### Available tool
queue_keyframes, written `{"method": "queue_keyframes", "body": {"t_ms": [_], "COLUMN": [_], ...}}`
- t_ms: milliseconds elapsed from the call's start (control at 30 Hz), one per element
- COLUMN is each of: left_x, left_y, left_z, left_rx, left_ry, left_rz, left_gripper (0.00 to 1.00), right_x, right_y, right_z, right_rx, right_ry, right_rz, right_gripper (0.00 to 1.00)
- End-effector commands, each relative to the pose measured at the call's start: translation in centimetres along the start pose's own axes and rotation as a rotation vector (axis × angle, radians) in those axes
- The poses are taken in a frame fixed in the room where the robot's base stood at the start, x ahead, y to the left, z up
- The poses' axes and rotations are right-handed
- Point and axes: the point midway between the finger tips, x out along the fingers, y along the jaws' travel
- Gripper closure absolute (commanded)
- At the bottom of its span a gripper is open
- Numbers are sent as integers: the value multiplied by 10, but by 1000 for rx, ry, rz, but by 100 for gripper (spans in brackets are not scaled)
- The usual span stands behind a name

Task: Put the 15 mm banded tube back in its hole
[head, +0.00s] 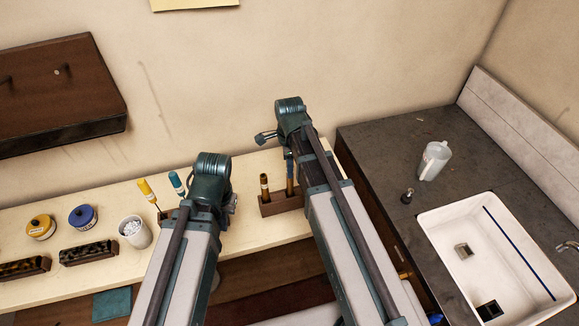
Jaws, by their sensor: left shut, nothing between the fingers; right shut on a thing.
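A wooden block (272,208) stands on the pale bench between my two arms. A dark tube with a light band (264,184) stands upright at its left end. A brown tube (290,180) is upright at its right part, directly under my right gripper (289,158), which is shut on its top. I cannot tell whether its lower end is in a hole or just behind the block, nor read any size. My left gripper (232,205) is shut and empty, left of the block, mostly hidden by its own wrist.
Left on the bench are a white cup (135,231), a yellow-handled tool (147,191), a blue-handled tool (177,182), a yellow jar (41,227), a blue jar (83,217) and two dark racks (88,253). A dark counter with a sink (480,225) and jug (434,160) is right.

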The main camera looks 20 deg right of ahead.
Motion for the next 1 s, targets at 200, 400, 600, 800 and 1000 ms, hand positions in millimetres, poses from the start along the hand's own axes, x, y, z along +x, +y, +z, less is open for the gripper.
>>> {"method": "queue_keyframes", "body": {"t_ms": [200, 400, 600, 800, 1000], "left_x": [6, 11, 16, 21, 25], "left_y": [1, 1, 1, 2, 2], "left_z": [0, -1, -1, -1, -2], "left_rx": [1, 3, 4, 5, 6], "left_ry": [0, 0, 0, 0, 0], "left_rz": [0, 0, -1, -1, -1], "left_gripper": [100, 100, 100, 100, 100], "right_x": [7, 11, 16, 21, 26], "right_y": [0, 0, 0, 0, 0], "right_z": [0, 0, 0, 0, 0], "right_rx": [0, 0, 0, 0, 0], "right_ry": [0, 0, 0, 0, 0], "right_rz": [0, 0, 0, 0, 0], "right_gripper": [100, 100, 100, 100, 100]}}
